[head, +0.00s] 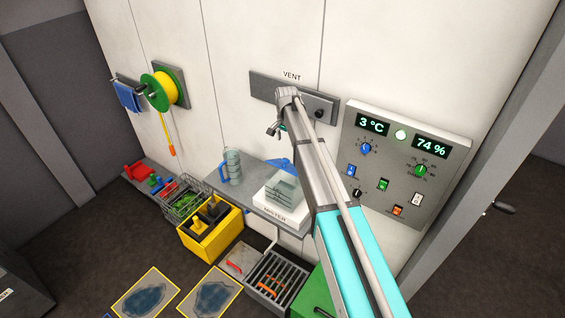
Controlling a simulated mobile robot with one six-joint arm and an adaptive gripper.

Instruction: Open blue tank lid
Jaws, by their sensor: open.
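I cannot clearly make out a blue tank lid. A blue item (280,165) shows just behind a white unit labelled "MISTER" (270,210), which has a clear container on top; its shape is partly hidden, and I cannot tell whether it is a lid. My gripper (276,130) is open and small in view, in front of the wall below the "VENT" label. It appears empty and apart from the blue item. My arm crosses from the lower right and covers part of the wall and shelf.
A control panel (407,170) is on the wall at right. A yellow crate (207,240), a wire basket (180,199) and a slatted box (269,283) stand low. A green box (314,299) is partly hidden by my arm. Two yellow-framed panels (146,294) lie at the bottom.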

